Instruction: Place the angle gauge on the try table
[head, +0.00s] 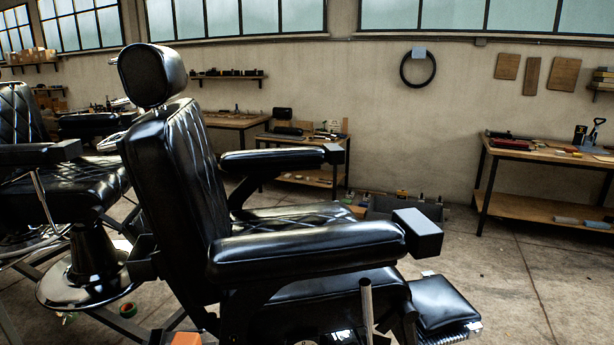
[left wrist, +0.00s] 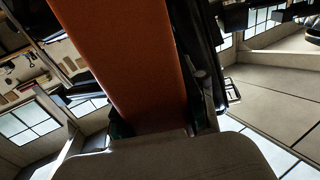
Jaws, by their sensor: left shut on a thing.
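An orange, flat-faced thing (left wrist: 120,60), which I take for the angle gauge, fills the upper middle of the left wrist view. My left gripper (left wrist: 160,128) is shut on its lower end there. A small orange piece (head: 185,339) at the bottom edge of the head view looks like the same thing, mostly cut off. Several work tables stand by the wall, including a long one (head: 540,152) at the right and a smaller one (head: 300,140) behind the chair. I cannot tell which is the try table. My right gripper is not in view.
A black barber chair (head: 180,170) with armrests and a footrest (head: 440,303) stands close in front and blocks the middle. Another black chair (head: 65,195) is at the left. The right table holds tools and small items. The floor (head: 510,270) at the right is mostly clear.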

